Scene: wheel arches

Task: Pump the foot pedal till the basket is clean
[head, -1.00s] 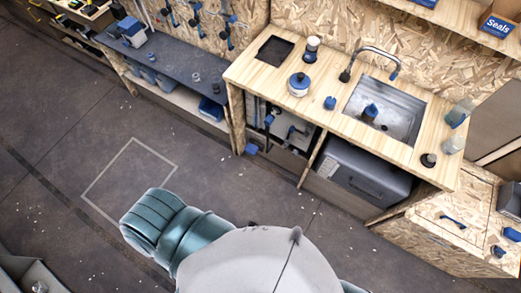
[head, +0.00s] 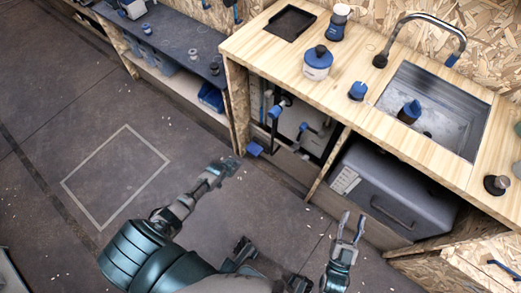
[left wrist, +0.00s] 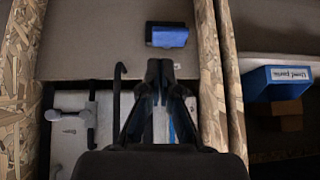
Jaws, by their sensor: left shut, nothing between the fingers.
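A small blue foot pedal (head: 254,149) sticks out low at the front of the open bay under the wooden counter. It also shows in the left wrist view (left wrist: 168,37), just beyond my fingertips. My left gripper (head: 232,166) is shut and empty, left of the pedal and apart from it in the head view. It also shows in the left wrist view (left wrist: 160,66). My right gripper (head: 352,217) is open and empty in front of the grey box under the counter. I cannot make out a basket for certain.
The counter holds a metal sink (head: 462,94) with a blue-topped item (head: 409,112) inside, a tap (head: 437,20), and several jars. A grey box (head: 385,195) stands below. Valves and pipes (head: 292,112) fill the bay. The floor by the marked square (head: 115,175) is clear.

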